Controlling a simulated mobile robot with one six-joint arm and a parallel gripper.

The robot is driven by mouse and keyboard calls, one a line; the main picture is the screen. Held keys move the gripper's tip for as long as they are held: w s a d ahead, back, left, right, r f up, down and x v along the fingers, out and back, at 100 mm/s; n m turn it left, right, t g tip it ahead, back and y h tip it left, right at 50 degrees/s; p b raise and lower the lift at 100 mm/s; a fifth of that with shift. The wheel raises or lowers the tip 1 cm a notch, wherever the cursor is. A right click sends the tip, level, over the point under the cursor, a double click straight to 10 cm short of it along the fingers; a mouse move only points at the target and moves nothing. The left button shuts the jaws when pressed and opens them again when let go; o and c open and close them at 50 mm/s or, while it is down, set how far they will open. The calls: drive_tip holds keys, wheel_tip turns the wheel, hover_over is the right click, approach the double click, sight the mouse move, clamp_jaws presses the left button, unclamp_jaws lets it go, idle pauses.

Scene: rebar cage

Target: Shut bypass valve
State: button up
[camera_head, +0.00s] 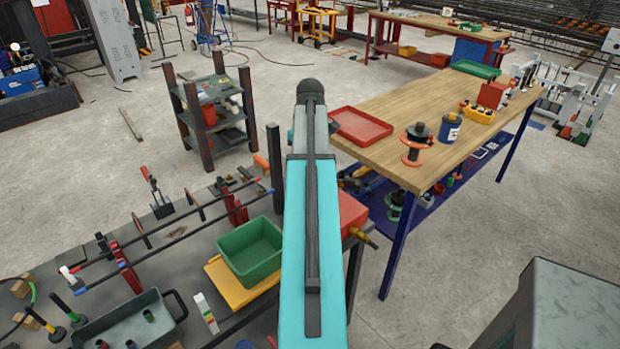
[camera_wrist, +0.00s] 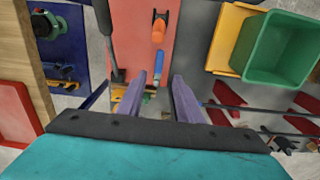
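In the wrist view, a red box or panel (camera_wrist: 136,35) carries a short orange lever-like handle (camera_wrist: 159,26). A small blue handle-like piece (camera_wrist: 154,70) shows just beyond my fingertips. I cannot tell which of these belongs to the bypass valve, nor how the valve is set. My gripper (camera_wrist: 158,80) has two purple fingers spread apart, with nothing visibly held between them. In the head view, the red box (camera_head: 351,212) shows beside my teal arm, with a brass-coloured fitting (camera_head: 363,238) at its lower edge. My arm hides the fingers there.
A green bin (camera_head: 250,250) sits on a yellow tray (camera_head: 222,281) left of my arm. Dark bars and red clamps lie further left. A wooden workbench (camera_head: 400,110) with a red tray (camera_head: 359,126) stands to the right.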

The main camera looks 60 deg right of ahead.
wheel_tip(320, 180, up, 3)
drive_tip(key=shift+r+b, duration=0.1)
drive_tip(key=shift+b, duration=0.2)
drive_tip(key=shift+w, duration=0.1)
idle(0.6)
